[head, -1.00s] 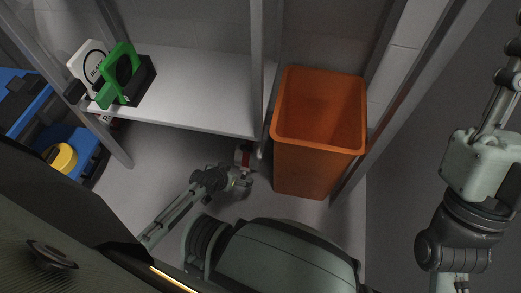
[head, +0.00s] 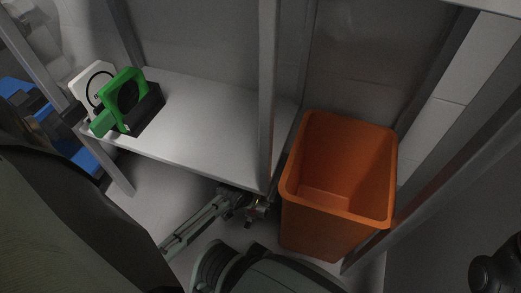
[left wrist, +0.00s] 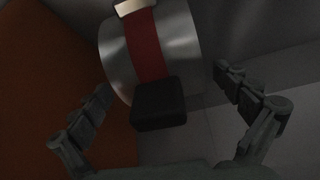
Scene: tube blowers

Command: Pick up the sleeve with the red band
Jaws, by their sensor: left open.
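The sleeve, a shiny metal cylinder with a red band (left wrist: 146,45) and a black block on the band, fills the upper middle of the left wrist view. My left gripper (left wrist: 162,82) is open, with one finger on each side of the sleeve. Contact between fingers and sleeve cannot be told. In the head view my left gripper (head: 247,205) is low by the shelf's front edge, beside the orange bin. The sleeve there is mostly hidden and too small to make out clearly.
The orange bin (head: 302,203) stands right of the sleeve, close to a shelf post (head: 267,90). The grey shelf (head: 205,125) overhangs just behind my left gripper. A green frame-like object (head: 113,117) and a white panel stand on the shelf's left end.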

